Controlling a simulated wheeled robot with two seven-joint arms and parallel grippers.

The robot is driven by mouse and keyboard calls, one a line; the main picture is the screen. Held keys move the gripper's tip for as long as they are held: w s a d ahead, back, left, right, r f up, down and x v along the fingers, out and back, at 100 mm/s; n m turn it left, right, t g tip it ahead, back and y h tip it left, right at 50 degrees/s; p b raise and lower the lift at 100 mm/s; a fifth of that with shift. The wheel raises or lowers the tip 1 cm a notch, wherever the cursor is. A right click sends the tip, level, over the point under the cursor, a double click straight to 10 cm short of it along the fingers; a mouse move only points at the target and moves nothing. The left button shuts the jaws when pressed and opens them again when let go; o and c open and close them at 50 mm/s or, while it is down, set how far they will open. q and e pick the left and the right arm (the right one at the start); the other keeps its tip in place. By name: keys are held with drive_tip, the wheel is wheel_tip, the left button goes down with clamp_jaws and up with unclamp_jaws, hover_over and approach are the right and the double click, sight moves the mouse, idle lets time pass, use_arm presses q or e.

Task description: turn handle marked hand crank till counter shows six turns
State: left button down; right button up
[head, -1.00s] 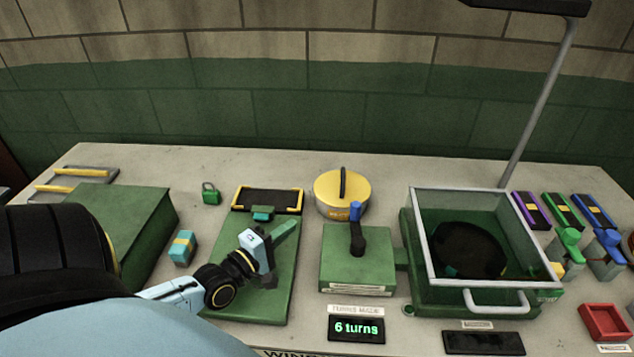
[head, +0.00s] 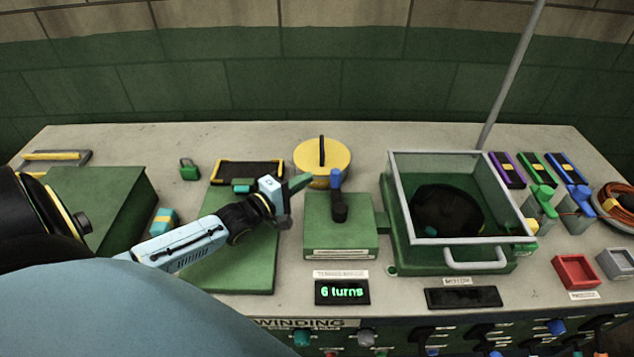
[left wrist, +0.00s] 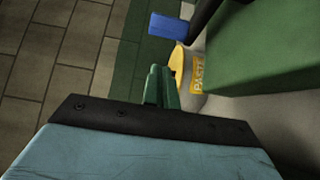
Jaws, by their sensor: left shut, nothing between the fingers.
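The hand crank sits on a green box (head: 350,241) in the middle of the bench. Its dark arm (head: 339,205) ends in a blue handle (head: 336,179), which also shows in the left wrist view (left wrist: 167,25). The counter display (head: 342,292) in front of the box reads "6 turns". My left gripper (head: 300,183) is just left of the blue handle, apart from it. Its green fingers (left wrist: 162,88) are shut with nothing between them. My right gripper is not in view.
A yellow round tin (head: 310,152) stands behind the crank box. A glass-walled green case (head: 398,240) is to the right. A flat green plate (head: 262,270) lies under my left arm, with a larger green box (head: 130,190) further left. A red tray (head: 575,272) is at the right.

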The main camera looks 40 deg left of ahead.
use_arm(q)
drive_tip(key=w+d, duration=0.1)
drive_tip(key=d, duration=0.2)
drive_tip(key=shift+w, duration=0.4)
drive_tip(key=shift+w+d, duration=0.5)
drive_tip(key=shift+w, duration=0.2)
drive_tip(key=shift+s+a, duration=0.25)
drive_tip(key=shift+a, duration=0.3)
drive_tip(key=a, duration=0.1)
drive_tip(key=s+a, duration=0.1)
drive_tip(key=a, duration=0.1)
drive_tip(key=shift+s+f, duration=0.1)
drive_tip(key=shift+s, duration=0.05)
drive_tip(key=s+a, duration=0.1)
drive_tip(key=s, duration=0.2)
drive_tip(key=s+a, duration=0.1)
drive_tip(key=s, duration=0.2)
drive_tip(key=s+a, duration=0.1)
drive_tip(key=s, duration=0.2)
drive_tip(key=shift+s, duration=0.2)
